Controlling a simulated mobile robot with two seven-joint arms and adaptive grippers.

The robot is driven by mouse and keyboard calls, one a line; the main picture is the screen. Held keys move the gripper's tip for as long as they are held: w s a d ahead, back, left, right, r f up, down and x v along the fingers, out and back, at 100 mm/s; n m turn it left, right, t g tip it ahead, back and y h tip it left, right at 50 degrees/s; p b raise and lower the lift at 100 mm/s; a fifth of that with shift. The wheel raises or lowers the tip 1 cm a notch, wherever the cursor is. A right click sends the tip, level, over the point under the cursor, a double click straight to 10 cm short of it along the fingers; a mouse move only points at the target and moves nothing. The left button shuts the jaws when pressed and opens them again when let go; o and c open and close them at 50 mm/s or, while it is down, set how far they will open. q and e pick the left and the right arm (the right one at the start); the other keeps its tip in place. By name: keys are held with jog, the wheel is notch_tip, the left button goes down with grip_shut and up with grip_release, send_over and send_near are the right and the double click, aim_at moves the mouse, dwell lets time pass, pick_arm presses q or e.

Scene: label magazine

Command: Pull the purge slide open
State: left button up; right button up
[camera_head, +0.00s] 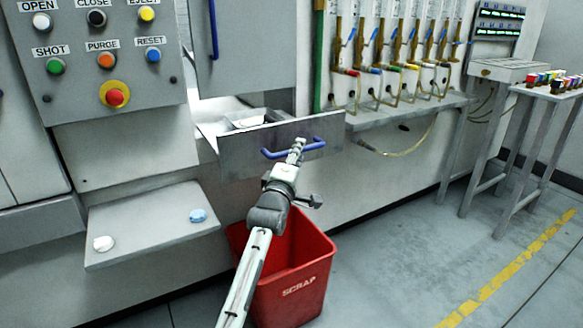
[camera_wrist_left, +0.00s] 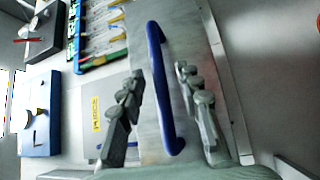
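The purge slide shows in the head view as a grey front plate (camera_head: 240,151) with a blue bar handle (camera_head: 318,145), below a grey door and above the scrap bin. A pale tray-like opening (camera_head: 245,118) shows behind the plate. My left gripper (camera_head: 298,145) is at the handle. In the left wrist view, the blue handle (camera_wrist_left: 160,80) runs between the two fingers of my left gripper (camera_wrist_left: 163,90), which stand apart with a visible gap on each side. The fingers do not close on it. My right gripper is not in view.
A red scrap bin (camera_head: 300,285) stands on the floor under my left arm. A control panel (camera_head: 80,75) with coloured buttons is at upper left, above a small grey shelf (camera_head: 150,225). A hose manifold ledge (camera_head: 400,115) is to the right.

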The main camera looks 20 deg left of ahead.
pick_arm(q)
jog(key=s+d+f, duration=0.1)
jog(key=s, duration=0.9)
jog(key=shift+f, duration=0.15)
jog(key=shift+w, duration=0.1)
jog(key=s+d+f+m+g+h, duration=0.1)
jog(key=s+f+m+g, duration=0.35)
jog(key=f, duration=0.75)
jog(key=s+f+m+g+h, duration=0.1)
jog(key=s+f+m+g, duration=0.4)
jog(key=f, duration=0.8)
jog(key=s+a+f+m+g, duration=0.1)
jog(key=s+f+m+g, duration=0.2)
jog(key=s+f+m, duration=0.2)
jog(key=s+a+f+m+g, duration=0.1)
jog(key=s+f+m+g, duration=0.3)
jog(key=s+f, duration=0.7)
jog(key=s+m, duration=0.1)
jog(key=s, duration=0.7)
jog(key=shift+s+f+y, duration=0.3)
jog(key=shift+f+y, duration=0.1)
